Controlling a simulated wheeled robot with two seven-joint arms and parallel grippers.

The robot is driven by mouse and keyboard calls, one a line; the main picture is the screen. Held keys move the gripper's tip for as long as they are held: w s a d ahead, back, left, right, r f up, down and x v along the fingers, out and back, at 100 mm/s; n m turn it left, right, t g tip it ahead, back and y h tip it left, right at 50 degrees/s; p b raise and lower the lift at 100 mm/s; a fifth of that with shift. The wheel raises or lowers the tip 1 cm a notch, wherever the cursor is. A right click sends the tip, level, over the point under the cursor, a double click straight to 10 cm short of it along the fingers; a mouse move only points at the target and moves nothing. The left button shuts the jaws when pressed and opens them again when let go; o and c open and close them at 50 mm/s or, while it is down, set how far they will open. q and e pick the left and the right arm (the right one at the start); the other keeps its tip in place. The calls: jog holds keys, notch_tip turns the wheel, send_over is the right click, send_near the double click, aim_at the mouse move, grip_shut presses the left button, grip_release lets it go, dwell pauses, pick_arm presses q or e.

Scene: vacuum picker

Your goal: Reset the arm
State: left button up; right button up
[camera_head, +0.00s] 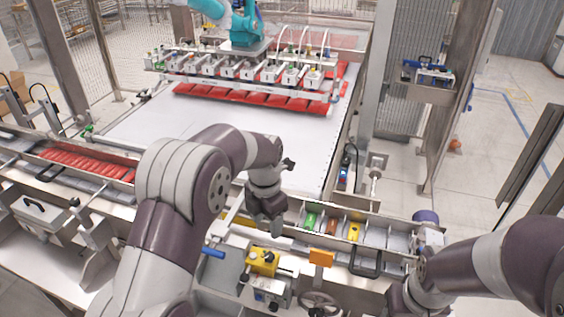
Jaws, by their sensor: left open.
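My left arm (180,200) rises from the bottom left, bends at a high elbow and reaches down toward the middle. My left gripper (275,226) points down, open, with nothing seen between its fingers. It is above the near edge of the machine, left of a parts tray (375,236) holding green, brown and yellow pieces. My right arm (480,268) comes in from the right and bends down at the bottom edge. Its gripper is out of the picture.
Behind is a wide white table (220,130) with red packs (250,98) under a teal-armed picker (243,25). A metal post (378,70) rises at right.

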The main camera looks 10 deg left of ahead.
pick_arm(q)
jog(key=s+a+f+m+b, duration=0.1)
jog(key=s+a+m, duration=0.1)
jog(key=s+m, duration=0.5)
jog(key=s+a+f+m+t+b, duration=0.1)
jog(key=s+a+f+m+b, duration=0.1)
jog(key=s+m, duration=0.4)
jog(key=s+a+f+m+b, duration=0.1)
jog(key=s+a+m, duration=0.3)
jog(key=m, duration=1.1)
jog(key=s+f, duration=0.1)
jog(key=s, duration=0.2)
jog(key=shift+s+b, duration=0.3)
jog(key=shift+s, duration=0.05)
jog(key=shift+s+r, duration=0.1)
jog(key=shift+s, duration=0.1)
jog(key=shift+w, duration=0.15)
